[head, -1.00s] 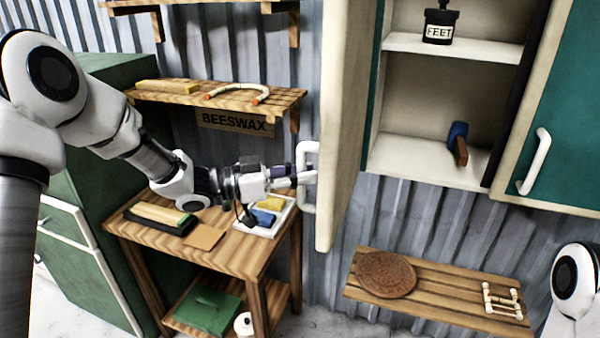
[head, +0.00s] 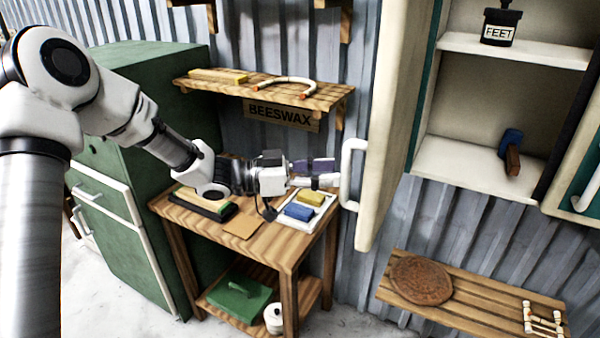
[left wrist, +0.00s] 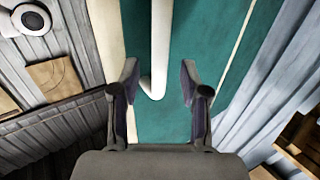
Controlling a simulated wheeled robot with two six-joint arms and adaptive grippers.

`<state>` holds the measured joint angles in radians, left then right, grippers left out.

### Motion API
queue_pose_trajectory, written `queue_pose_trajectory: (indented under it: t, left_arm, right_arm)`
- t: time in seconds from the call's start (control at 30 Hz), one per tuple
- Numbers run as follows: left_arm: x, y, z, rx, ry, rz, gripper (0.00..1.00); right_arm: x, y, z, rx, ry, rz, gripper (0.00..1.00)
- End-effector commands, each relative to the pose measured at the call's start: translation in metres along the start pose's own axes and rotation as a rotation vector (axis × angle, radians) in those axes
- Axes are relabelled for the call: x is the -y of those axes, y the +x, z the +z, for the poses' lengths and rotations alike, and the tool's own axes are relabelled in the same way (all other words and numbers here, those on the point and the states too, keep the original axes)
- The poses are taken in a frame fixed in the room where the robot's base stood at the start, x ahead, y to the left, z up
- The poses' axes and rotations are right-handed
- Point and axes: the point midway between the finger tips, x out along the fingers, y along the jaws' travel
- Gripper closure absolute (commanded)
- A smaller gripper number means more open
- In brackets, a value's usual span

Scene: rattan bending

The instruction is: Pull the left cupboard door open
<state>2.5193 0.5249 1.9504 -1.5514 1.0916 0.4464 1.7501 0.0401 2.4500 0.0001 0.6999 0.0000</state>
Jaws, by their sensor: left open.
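The left cupboard door (head: 392,130) stands swung open, seen nearly edge-on in the head view, with its white handle (head: 345,175) on the outer face. The left wrist view shows the door's teal face (left wrist: 205,50) and the handle (left wrist: 160,45) coming down from the top. My left gripper (head: 326,173) is open beside the handle. In the left wrist view, the handle's lower end shows between the spread fingers (left wrist: 160,85); whether they touch it I cannot tell. My right gripper is out of view.
The open cupboard holds a black FEET jar (head: 502,27) and a blue-headed tool (head: 511,150). Below my left arm is a wooden bench (head: 265,248) with a white tray (head: 318,213). A green cabinet (head: 110,200) stands left. A slatted shelf (head: 470,298) is below the cupboard.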

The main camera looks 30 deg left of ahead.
Motion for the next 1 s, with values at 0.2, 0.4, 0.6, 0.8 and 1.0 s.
queue_pose_trajectory:
  t: [0.2,0.4,0.6,0.8,1.0]
  left_arm:
    - [0.001,-0.052,-0.002,-0.009,0.000,-0.003,0.55]
    - [0.000,-0.072,0.000,-0.003,0.001,-0.001,0.55]
    - [0.000,-0.074,0.000,-0.001,0.001,0.001,0.55]
    - [0.000,-0.073,0.000,-0.001,0.001,0.000,0.55]
    - [0.000,-0.073,0.020,0.017,-0.022,0.002,0.55]
  right_arm:
    - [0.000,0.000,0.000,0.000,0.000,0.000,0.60]
    - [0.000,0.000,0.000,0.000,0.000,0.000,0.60]
    - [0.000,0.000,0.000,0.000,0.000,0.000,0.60]
    - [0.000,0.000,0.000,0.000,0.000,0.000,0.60]
    - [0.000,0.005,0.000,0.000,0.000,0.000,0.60]
